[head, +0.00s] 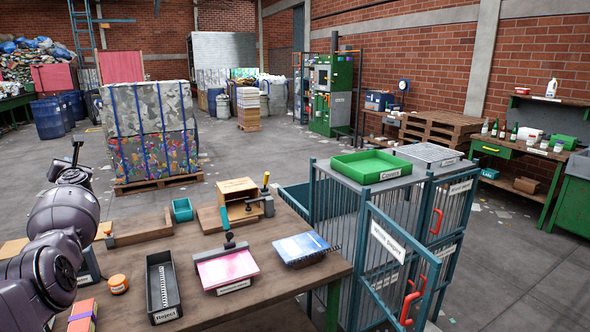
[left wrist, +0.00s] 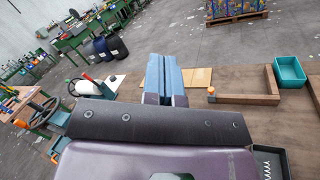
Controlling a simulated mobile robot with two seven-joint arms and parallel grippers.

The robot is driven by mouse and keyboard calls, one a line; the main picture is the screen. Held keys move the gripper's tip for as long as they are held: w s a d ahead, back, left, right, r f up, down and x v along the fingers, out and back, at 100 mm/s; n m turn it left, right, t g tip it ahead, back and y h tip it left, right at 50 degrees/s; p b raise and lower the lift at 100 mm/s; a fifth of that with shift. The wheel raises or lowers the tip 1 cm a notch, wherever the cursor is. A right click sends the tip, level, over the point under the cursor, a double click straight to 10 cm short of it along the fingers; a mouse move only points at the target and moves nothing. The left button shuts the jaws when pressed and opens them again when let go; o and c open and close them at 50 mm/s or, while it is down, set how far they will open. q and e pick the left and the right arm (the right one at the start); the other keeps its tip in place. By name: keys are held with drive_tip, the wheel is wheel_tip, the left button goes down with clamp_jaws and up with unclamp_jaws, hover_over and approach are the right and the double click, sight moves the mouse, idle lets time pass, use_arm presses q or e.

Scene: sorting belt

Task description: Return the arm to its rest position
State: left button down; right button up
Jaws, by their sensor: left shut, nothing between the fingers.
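My left arm comes in at the left of the head view, with its gripper (head: 74,152) raised over the left end of the wooden workbench (head: 300,283). In the left wrist view the two blue-grey fingers (left wrist: 165,76) lie together with nothing between them. The gripper is apart from the objects on the bench. My right arm and gripper are not in view.
The bench holds a black Reject tray (head: 177,305), a pink pad (head: 229,268), a blue notebook (head: 301,247), an orange jar (head: 118,284) and a teal bin (head: 182,210). A barred cage (head: 340,215) with a green tray (head: 371,166) stands to the right.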

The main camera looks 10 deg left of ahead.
use_arm(q)
drive_tip(key=s+d+f+m+t+h, duration=0.1)
drive_tip(key=s+d+f+m+h, duration=0.3)
drive_tip(key=s+d+f+m, duration=0.55)
drive_tip(key=s+d+f+m+t+h, duration=0.15)
drive_tip(key=s+f+m+h, duration=0.4)
drive_tip(key=f+m, duration=0.8)
drive_tip(key=s+d+f+m+h, duration=0.3)
drive_tip(key=s+d+f+m, duration=0.3)
drive_tip(key=s+f+m, duration=0.5)
drive_tip(key=s+d+f+m+g+h, duration=0.1)
drive_tip(key=s+d+f+m, duration=0.25)
drive_tip(key=s+d, duration=0.3)
drive_tip(key=s+d+f+m+g, duration=0.2)
drive_tip(key=s+d+m, duration=0.25)
drive_tip(key=s, duration=0.35)
drive_tip(key=s+d+f+m+g+h, duration=0.1)
drive_tip(key=s+d+f+m, duration=0.25)
drive_tip(key=s+d, duration=0.3)
drive_tip(key=w+d+f+n+b, duration=0.2)
drive_tip(key=d+n+b, duration=0.1)
drive_tip(key=d, duration=0.8)
drive_tip(key=shift+w+d+n+t, duration=0.25)
drive_tip(key=shift+w+n+t, duration=0.15)
drive_tip(key=shift+n, duration=0.45)
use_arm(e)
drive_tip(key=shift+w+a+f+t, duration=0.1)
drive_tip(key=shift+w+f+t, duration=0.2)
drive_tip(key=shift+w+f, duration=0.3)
